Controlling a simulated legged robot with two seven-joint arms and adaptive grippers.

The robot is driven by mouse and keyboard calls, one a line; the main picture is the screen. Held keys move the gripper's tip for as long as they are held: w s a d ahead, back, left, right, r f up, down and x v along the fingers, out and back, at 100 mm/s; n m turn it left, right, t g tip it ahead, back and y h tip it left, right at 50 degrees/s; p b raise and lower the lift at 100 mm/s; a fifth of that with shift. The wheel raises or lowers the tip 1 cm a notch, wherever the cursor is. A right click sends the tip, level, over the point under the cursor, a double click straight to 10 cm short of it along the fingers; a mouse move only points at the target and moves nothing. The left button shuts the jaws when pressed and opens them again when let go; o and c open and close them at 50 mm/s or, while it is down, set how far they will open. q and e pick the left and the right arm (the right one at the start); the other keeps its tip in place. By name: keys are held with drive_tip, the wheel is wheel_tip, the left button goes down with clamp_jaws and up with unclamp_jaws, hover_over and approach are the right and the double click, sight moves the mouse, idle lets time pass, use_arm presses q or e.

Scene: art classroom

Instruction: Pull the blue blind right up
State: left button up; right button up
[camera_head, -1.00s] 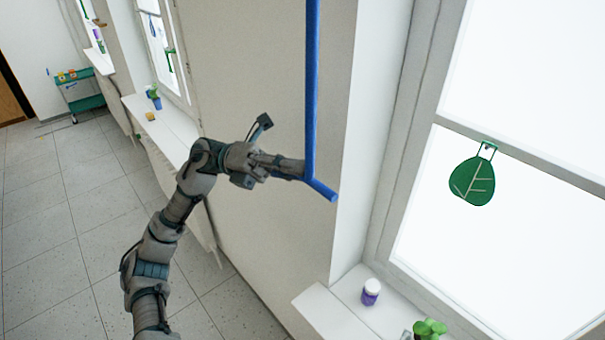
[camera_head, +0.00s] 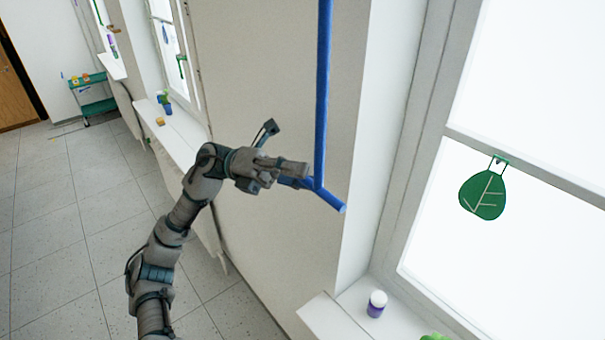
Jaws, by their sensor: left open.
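A long blue upright piece (camera_head: 323,90) hangs down in front of the wall and runs out of the top of the view. A short blue bar (camera_head: 328,198) crosses its lower end, tilted in the picture. I take these to be the blue blind seen nearly edge-on; no broad face shows. My left gripper (camera_head: 298,170) is open at the left part of the bar, its fingers pointing right. The fingers overlap the bar in the picture; I cannot tell whether they touch it. My right gripper is out of view.
A window with a green leaf ornament (camera_head: 483,194) is at the right. A purple jar with a white lid (camera_head: 376,304) stands on the sill (camera_head: 335,322) below. A teal cart (camera_head: 97,102) stands far left. The tiled floor (camera_head: 70,240) at left is clear.

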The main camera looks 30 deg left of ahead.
use_arm(q)
drive_tip(key=v, duration=1.1)
drive_tip(key=shift+a+f, duration=0.15)
drive_tip(key=shift+a, duration=0.2)
drive_tip(key=shift+w+d, duration=0.1)
drive_tip(key=shift+d, duration=0.05)
